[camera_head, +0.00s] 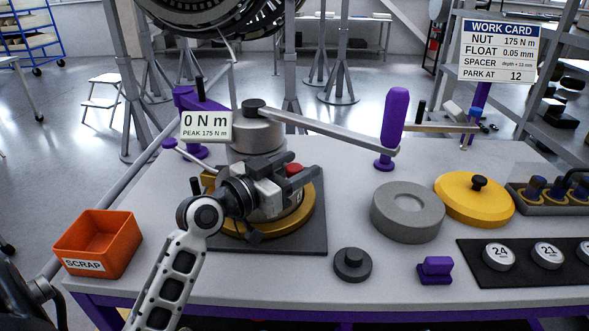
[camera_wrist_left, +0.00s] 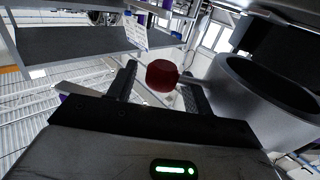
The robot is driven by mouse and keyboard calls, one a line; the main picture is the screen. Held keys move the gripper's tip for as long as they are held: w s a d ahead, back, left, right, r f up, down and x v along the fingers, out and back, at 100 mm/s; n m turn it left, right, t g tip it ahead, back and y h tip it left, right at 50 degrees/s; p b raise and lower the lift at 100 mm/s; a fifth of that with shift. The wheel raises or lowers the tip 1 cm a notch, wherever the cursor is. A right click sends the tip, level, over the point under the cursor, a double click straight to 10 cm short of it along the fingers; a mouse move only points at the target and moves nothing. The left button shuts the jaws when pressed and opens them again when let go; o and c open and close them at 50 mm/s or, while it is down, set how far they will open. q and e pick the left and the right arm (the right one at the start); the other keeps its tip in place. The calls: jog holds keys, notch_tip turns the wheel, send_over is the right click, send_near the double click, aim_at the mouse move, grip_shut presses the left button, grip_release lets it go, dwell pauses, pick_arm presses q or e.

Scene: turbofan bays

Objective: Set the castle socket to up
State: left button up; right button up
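A grey cylindrical tool stack (camera_head: 257,138) stands upright over a gold ring (camera_head: 312,213) on a dark square plate. I take it to hold the castle socket, whose lower part is mostly hidden behind my left gripper (camera_head: 285,178). A red knob (camera_head: 294,169) shows at the gripper's fingers. In the left wrist view the red knob (camera_wrist_left: 162,75) sits between the two separated fingers, on a short stem from a dark grey round body (camera_wrist_left: 275,95). A gap shows beside the knob; firm contact cannot be seen. My right gripper is not in view.
A long grey bar (camera_head: 335,130) runs from the stack's top to a purple post (camera_head: 394,120). An orange scrap bin (camera_head: 97,243) is at left. A grey disc (camera_head: 407,211), yellow lidded disc (camera_head: 474,198) and black knob (camera_head: 352,264) lie right.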

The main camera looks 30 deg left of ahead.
pick_arm(q)
jog(key=shift+f, duration=0.15)
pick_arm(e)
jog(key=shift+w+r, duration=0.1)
pick_arm(q)
jog(key=shift+s, duration=0.15)
jog(key=b+v, duration=0.3)
jog(key=v, duration=1.2)
jog(key=shift+s+a, duration=0.2)
jog(key=shift+s, duration=0.1)
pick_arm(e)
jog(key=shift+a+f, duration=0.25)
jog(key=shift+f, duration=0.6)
